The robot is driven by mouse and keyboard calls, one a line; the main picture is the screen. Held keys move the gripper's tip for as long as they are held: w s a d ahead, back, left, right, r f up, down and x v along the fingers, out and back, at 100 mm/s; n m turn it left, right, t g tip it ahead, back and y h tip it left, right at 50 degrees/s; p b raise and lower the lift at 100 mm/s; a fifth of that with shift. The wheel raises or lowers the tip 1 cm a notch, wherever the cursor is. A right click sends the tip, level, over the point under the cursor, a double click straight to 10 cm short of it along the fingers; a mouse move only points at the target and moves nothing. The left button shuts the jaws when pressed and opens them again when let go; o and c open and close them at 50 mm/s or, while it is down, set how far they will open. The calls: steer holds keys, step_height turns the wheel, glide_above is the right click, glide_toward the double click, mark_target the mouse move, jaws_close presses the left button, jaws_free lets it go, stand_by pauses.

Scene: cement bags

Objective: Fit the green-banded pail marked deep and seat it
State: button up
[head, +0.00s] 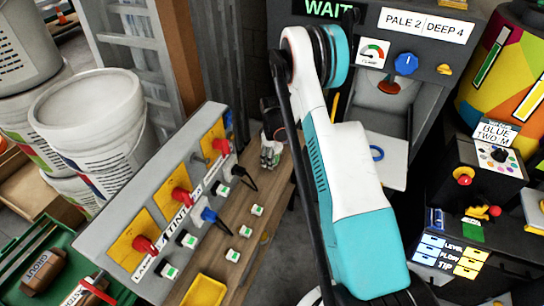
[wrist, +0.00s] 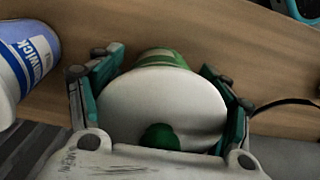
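In the wrist view a white pail (wrist: 150,95) with a green band (wrist: 162,58) and a round green part on its near side is between the two fingers of my gripper (wrist: 160,68). The fingers lie close along its left and right sides; whether they press on it is unclear. The grey machine there carries a sign (head: 425,25) reading "PALE 2 DEEP 4", a lit "WAIT" display (head: 328,9), a gauge (head: 373,54) and a blue knob (head: 406,64). An open bay with a pale plate (head: 388,165) is below.
A wooden bench (head: 255,205) with small green-marked blocks runs beside a sloped grey tinting panel (head: 110,230) with red levers. White buckets (head: 92,110) are stacked at left. A blue-and-white container (wrist: 28,60) is left of my gripper. Control boxes (head: 490,170) stand at right.

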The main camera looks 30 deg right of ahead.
steer(key=shift+c, duration=0.9)
steer(key=shift+r, duration=0.15)
steer(key=shift+r, duration=0.4)
steer(key=shift+c, duration=1.4)
steer(key=shift+r+p, duration=2.65)
steer(key=shift+r, duration=2.85)
